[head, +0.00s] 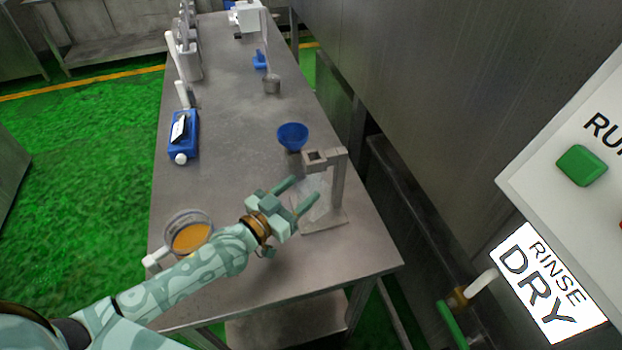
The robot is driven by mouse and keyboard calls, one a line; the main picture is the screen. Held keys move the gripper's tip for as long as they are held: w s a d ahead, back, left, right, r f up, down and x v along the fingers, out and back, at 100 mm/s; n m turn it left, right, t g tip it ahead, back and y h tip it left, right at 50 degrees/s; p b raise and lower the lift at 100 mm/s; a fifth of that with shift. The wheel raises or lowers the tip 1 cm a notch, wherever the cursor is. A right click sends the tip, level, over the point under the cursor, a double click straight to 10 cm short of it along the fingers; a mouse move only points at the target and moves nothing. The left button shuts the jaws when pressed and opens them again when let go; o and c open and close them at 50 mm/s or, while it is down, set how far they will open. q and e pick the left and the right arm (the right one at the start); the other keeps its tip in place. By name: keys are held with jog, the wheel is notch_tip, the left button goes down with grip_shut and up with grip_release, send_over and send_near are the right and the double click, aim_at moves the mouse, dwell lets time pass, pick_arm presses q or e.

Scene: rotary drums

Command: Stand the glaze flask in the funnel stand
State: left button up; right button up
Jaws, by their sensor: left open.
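The grey funnel stand (338,185) is upright near the right front edge of the steel table, with a square holder at its top and a flat base. A clear, cone-like shape, apparently the glaze flask (319,208), shows at the stand, over its base; its outline is faint and partly hidden by my gripper. I cannot tell whether it rests on the base. My left gripper (306,187) is open, with its fingers pointing at the clear shape and overlapping it in view; contact cannot be told. My right gripper is not in view.
A blue funnel (292,135) is just behind the stand. A jug of orange liquid (190,238) is beside my left forearm. A control panel (570,190) is at right.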

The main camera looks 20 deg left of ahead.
pick_arm(q)
jog(key=v, duration=0.6)
jog(key=shift+s+a, duration=0.15)
jog(key=shift+s, duration=0.2)
dwell(0.9)
